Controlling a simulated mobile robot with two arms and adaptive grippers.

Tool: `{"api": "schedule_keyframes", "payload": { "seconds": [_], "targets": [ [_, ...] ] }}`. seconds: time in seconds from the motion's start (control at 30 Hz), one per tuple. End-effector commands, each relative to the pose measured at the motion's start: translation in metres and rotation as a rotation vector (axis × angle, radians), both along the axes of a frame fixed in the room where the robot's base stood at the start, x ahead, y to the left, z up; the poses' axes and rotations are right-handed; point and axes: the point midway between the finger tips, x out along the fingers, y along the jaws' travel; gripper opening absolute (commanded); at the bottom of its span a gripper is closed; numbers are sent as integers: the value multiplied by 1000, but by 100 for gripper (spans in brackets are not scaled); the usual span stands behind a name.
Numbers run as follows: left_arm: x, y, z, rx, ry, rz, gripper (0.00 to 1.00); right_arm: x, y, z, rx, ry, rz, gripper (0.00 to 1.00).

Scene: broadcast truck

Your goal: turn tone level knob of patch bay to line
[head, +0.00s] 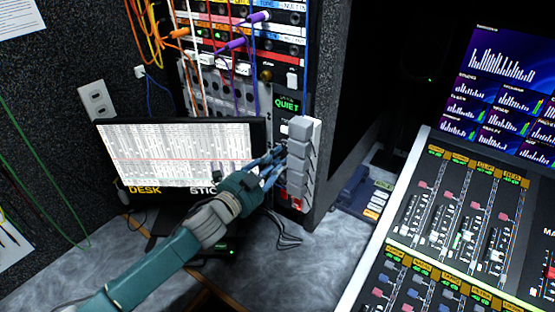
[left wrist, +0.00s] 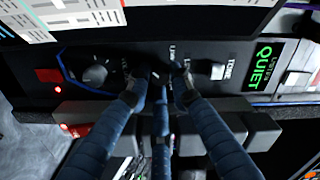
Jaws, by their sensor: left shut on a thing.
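The patch bay (head: 222,95) stands in a rack at the upper middle of the head view, with colored cables plugged in. My left gripper (head: 277,163) reaches its lower dark panel, beside a column of grey blocks. In the left wrist view its fingers (left wrist: 162,78) are closed together against the panel (left wrist: 130,56), around a small knob between the fingertips. The knob is almost wholly hidden, so its pointing direction cannot be read. Small white lettering, partly covered, lies around the fingertips. Another round black knob (left wrist: 95,73) is left of the fingers, free of them. My right gripper is not in view.
A green QUIET display (head: 287,104) is above my gripper. A monitor (head: 180,150) stands close behind my left arm. Grey blocks (head: 299,152) stick out just right of the fingers. A mixing console (head: 450,220) fills the right. The grey desk in front is mostly clear.

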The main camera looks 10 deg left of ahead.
Motion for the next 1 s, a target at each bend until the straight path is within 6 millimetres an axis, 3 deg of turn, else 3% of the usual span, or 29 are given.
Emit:
{"api": "schedule_keyframes", "payload": {
  "seconds": [0.23,0.27,0.33,0.73,1.0],
  "targets": [
    [0,2,-5,3,8,5,0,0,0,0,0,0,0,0],
    [0,2,-5,3,8,5,27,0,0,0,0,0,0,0],
    [0,2,-4,2,8,4,40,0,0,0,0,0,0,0],
    [-7,4,-3,1,5,2,40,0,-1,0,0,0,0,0],
    [-57,24,-4,2,8,2,40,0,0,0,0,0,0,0]
  ]
}}
